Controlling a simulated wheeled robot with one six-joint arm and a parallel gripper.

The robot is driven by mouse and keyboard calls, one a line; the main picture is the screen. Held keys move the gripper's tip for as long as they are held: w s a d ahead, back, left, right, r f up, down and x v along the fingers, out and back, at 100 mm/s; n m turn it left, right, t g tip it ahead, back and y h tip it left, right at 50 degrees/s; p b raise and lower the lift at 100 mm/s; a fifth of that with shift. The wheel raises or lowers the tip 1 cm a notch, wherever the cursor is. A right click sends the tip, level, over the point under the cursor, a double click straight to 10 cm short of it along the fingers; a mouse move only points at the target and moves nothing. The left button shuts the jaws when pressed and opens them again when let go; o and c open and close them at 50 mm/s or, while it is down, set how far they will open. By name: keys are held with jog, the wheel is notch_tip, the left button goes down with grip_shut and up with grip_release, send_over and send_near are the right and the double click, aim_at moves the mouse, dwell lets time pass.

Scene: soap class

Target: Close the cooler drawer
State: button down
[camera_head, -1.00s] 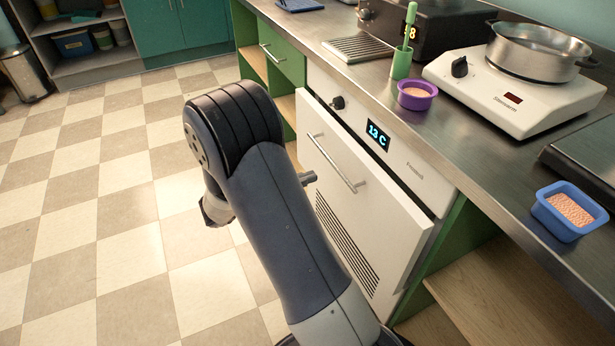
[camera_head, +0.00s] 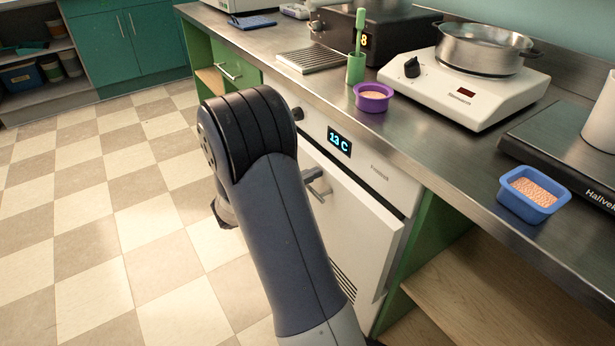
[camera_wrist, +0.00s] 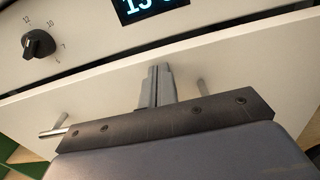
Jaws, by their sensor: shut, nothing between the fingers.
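The cooler's white drawer (camera_head: 358,225) is under the counter and stands slightly ajar. A dark gap shows along its top edge, below the control panel (camera_head: 372,158) with its lit "13 C" display. In the wrist view the drawer front (camera_wrist: 235,75) fills the middle, with the gap above it. My gripper (camera_wrist: 157,72) is shut and empty, its fingertips pointing at the drawer front near the top edge; I cannot tell whether they touch. A metal handle (camera_wrist: 54,132) shows partly behind my gripper. In the head view my arm hides the drawer's left part and most of the handle.
On the counter above stand a purple bowl (camera_head: 373,97), a green holder (camera_head: 356,69), a hotplate (camera_head: 462,95) with a pot (camera_head: 484,50), and a blue container (camera_head: 533,194). An open wooden shelf (camera_head: 495,280) lies right of the cooler. The checkered floor (camera_head: 110,215) at left is clear.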

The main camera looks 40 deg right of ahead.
jog(key=shift+s+d+p, duration=0.1)
jog(key=shift+d+p, duration=0.85)
jog(key=shift+d, duration=1.4)
jog(key=shift+r, duration=0.1)
jog(key=p, duration=0.3)
send_near(326, 167)
jog(key=a, duration=0.1)
jog(key=w+a+f, duration=0.1)
jog(key=a, duration=0.1)
jog(key=shift+w+a+f, duration=0.15)
jog(key=shift+w+f, duration=0.05)
jog(key=shift+f, duration=0.1)
